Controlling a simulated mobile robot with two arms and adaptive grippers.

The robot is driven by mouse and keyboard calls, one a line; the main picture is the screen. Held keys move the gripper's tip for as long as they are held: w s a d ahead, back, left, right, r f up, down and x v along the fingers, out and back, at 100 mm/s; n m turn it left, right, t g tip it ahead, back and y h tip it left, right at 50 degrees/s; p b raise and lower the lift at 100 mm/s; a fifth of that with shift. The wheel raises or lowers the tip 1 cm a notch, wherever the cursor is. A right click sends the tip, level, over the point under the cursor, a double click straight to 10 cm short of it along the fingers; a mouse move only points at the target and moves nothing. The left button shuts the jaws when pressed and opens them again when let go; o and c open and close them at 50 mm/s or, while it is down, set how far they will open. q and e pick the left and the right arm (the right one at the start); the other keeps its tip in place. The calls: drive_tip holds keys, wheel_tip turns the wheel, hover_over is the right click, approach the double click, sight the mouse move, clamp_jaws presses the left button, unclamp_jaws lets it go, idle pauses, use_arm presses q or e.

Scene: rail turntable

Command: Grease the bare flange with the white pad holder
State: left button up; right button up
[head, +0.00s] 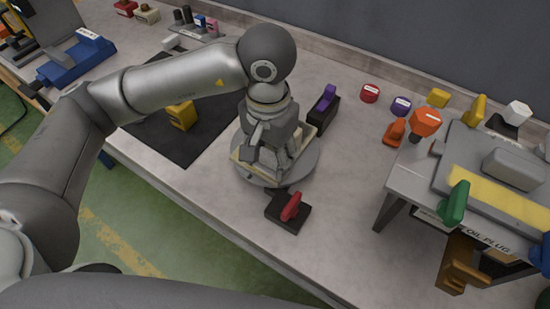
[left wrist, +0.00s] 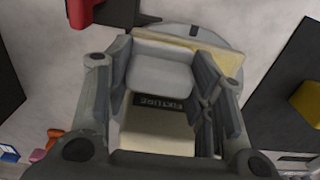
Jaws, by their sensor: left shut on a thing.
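My left gripper (head: 272,160) points down over the round grey turntable (head: 310,160). In the left wrist view my left gripper (left wrist: 165,95) is shut on a light grey rounded block (left wrist: 160,77), its fingers on both sides. The block sits over a cream plate (left wrist: 150,135) with a dark label reading FIXTURE. A pale yellow strip (left wrist: 222,57) shows beside the block; whether it is greased I cannot tell. A white-topped piece (head: 517,112) with a dark base stands at the back right, apart from the gripper; it may be the white pad holder. My right gripper is out of view.
Dark blocks with a purple handle (head: 327,97) and a red handle (head: 291,207) stand near the turntable. At right a grey stand (head: 405,179) carries a yellow strip (head: 495,193) and grey block (head: 515,166). A yellow block (head: 181,115) lies on a black mat (head: 180,145).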

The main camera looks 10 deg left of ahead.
use_arm(q)
drive_tip(key=shift+a+f, duration=0.1)
drive_tip(key=shift+a, duration=0.25)
drive_tip(key=shift+w, duration=0.1)
drive_tip(key=shift+w+a+f+b, duration=0.1)
drive_tip(key=shift+w+a+b, duration=0.1)
drive_tip(key=shift+a+b, duration=0.4)
drive_tip(key=shift+w+a+r, duration=0.2)
drive_tip(key=shift+a, duration=0.25)
drive_tip(key=shift+w+a+f+b, duration=0.15)
drive_tip(key=shift+a+b, duration=0.2)
drive_tip(key=shift+b, duration=0.25)
drive_tip(key=shift+w+a+b, duration=0.15)
drive_tip(key=shift+a+b, duration=0.15)
drive_tip(key=shift+a, duration=0.15)
drive_tip(key=shift+r, duration=0.2)
